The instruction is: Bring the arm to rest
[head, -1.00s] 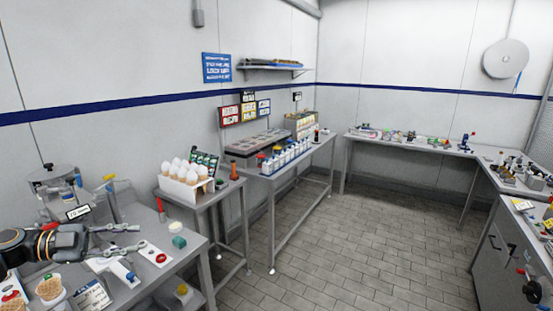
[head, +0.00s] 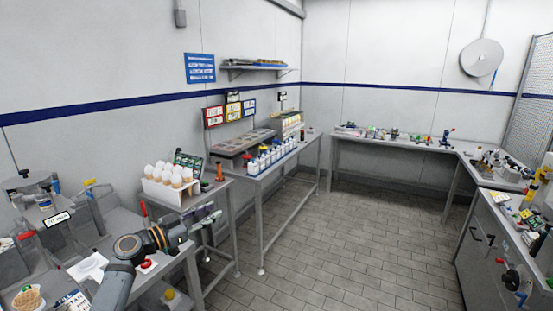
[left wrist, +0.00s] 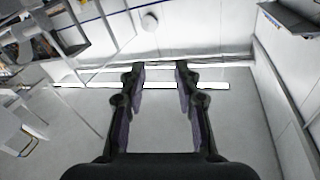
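My left arm reaches in from the lower left of the head view. Its left gripper (head: 203,226) is in the air at the right edge of the near-left table, by the egg stand table. In the left wrist view the two dark fingers of the left gripper (left wrist: 160,72) are well apart with nothing between them. My right gripper is in neither view.
The near-left table (head: 150,285) holds a red button and a cup. A white rack with eggs (head: 170,190) stands on a small table behind the gripper. Bottles (head: 270,158) line the table beyond. The tiled floor (head: 340,250) is clear.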

